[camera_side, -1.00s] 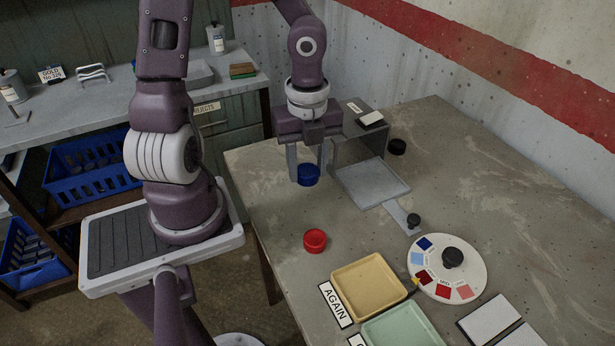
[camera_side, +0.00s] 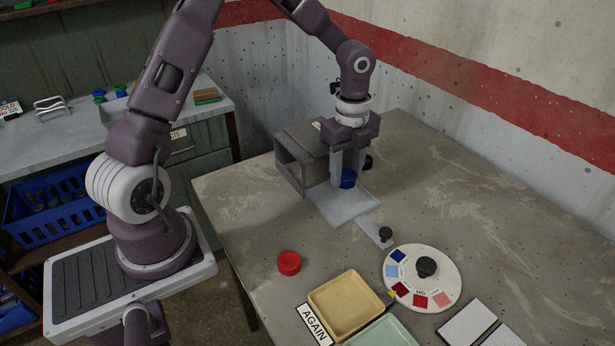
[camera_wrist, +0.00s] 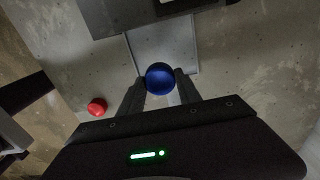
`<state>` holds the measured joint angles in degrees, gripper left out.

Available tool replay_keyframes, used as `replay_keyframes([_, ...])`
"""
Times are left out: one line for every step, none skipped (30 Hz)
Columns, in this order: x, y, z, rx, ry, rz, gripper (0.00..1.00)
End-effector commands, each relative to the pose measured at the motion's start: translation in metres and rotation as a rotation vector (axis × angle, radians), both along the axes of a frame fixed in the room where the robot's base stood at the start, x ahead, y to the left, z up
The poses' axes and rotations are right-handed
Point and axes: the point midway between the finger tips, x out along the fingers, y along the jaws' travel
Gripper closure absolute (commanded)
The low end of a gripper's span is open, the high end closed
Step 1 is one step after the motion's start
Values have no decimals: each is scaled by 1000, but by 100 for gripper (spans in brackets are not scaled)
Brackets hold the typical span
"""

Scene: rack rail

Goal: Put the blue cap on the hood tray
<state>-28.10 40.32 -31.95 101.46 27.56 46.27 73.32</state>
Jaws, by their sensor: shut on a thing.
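The blue cap (camera_side: 348,178) is between the fingers of my gripper (camera_side: 349,174), which is shut on it. In the wrist view the round blue cap (camera_wrist: 160,77) sits between the two fingertips (camera_wrist: 160,85). The hood tray (camera_side: 345,207) is a flat grey tray pulled out in front of the grey hood box (camera_side: 303,158). In the wrist view the tray (camera_wrist: 182,45) lies beneath and beyond the cap.
A red cap (camera_side: 289,263) lies on the table at the front left. A black knob (camera_side: 386,233) stands on the tray's handle strip. A colour dial (camera_side: 440,290), a yellow tray (camera_side: 346,304) and a green tray (camera_side: 382,335) are nearer.

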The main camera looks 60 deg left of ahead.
Motion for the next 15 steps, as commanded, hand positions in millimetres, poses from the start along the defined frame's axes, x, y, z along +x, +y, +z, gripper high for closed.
replay_keyframes([7,-2,-2,3,1,4,82])
replay_keyframes([10,-2,-4,5,1,6,82])
replay_keyframes([12,-2,-6,7,2,8,82])
replay_keyframes([12,-2,-8,7,3,9,82])
replay_keyframes([13,-2,-10,8,3,10,82])
replay_keyframes([12,-2,-14,8,4,9,82])
replay_keyframes([12,-2,-17,8,4,9,82])
replay_keyframes([12,-2,-21,8,4,8,82])
replay_keyframes([12,-2,-26,7,3,8,82])
replay_keyframes([12,-2,-30,7,4,9,82])
replay_keyframes([12,-2,-34,7,3,9,82])
replay_keyframes([12,-2,-39,7,3,9,82])
replay_keyframes([12,-2,-43,8,3,9,82])
replay_keyframes([12,-2,-47,7,3,9,82])
replay_keyframes([12,-2,-51,7,3,8,82])
